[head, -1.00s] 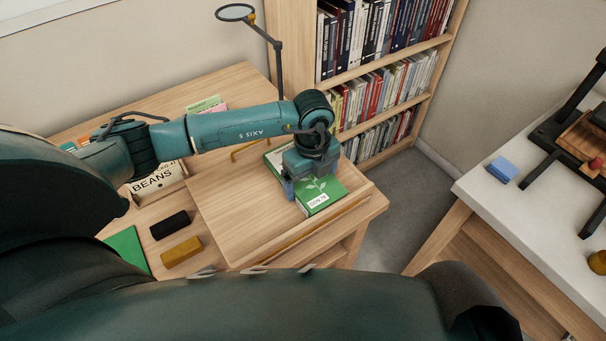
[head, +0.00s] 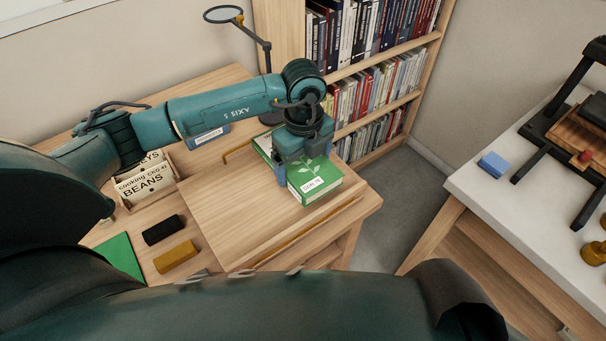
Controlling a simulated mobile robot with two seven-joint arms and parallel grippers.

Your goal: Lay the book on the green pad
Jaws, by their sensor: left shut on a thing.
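The book (head: 318,181) is green with a white label and a leaf print on its cover. It is at the right part of the wooden desk, over the raised sloping board (head: 240,215). My left gripper (head: 296,172) is shut on the book from above, with a finger on either side. I cannot tell whether the book's underside touches the board. The green pad (head: 119,258) lies flat on the desk at the lower left, partly hidden by my own body. My right gripper is out of view.
A black block (head: 163,229) and a mustard block (head: 175,256) lie between pad and board. A card box labelled BEANS (head: 146,183) stands behind them. A magnifier lamp (head: 223,14) and a bookshelf (head: 375,75) are at the back. A white-topped table (head: 480,205) is right.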

